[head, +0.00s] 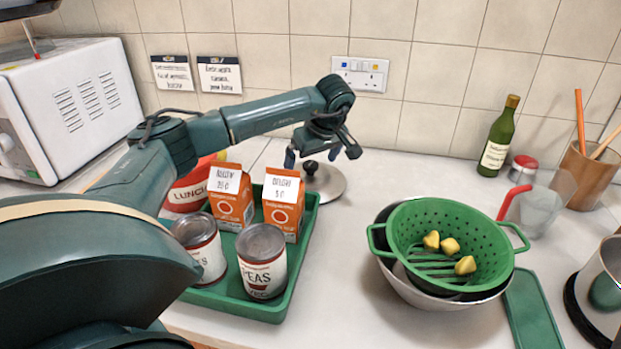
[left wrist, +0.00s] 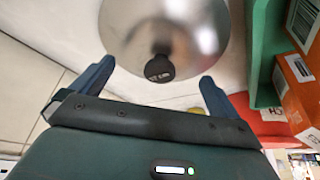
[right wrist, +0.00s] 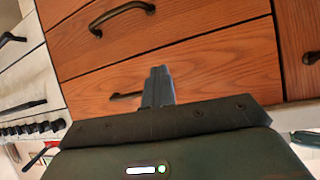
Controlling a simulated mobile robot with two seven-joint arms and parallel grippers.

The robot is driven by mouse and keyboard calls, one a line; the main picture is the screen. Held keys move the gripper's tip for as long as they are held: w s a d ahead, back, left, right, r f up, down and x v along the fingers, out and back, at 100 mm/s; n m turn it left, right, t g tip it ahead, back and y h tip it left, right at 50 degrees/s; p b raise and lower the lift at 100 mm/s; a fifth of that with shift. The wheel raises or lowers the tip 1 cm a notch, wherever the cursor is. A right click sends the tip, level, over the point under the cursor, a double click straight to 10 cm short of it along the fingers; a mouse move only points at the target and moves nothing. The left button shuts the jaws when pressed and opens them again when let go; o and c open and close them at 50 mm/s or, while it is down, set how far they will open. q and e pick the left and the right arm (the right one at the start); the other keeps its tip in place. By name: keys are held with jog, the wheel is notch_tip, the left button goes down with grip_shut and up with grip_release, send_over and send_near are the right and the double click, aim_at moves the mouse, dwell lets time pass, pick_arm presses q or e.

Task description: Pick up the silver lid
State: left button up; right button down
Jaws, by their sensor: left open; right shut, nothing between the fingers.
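The silver lid (head: 326,183) lies on the white counter, just right of the green tray, with a black knob on top. In the left wrist view the round shiny lid (left wrist: 190,30) and its black knob (left wrist: 160,66) show ahead of the fingers. My left gripper (head: 322,158) is open over the lid, its two fingers pointing down on either side of the knob. The fingers (left wrist: 155,80) do not visibly touch the knob. My right gripper (right wrist: 158,75) is shut and empty, in front of wooden drawers; it is not in the head view.
A green colander (head: 408,215) sits in a metal bowl at right. A green bottle (head: 499,140) stands behind. Counter between tray and bowl is clear.

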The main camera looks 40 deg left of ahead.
pick_arm(q)
jog(key=shift+x, duration=1.1)
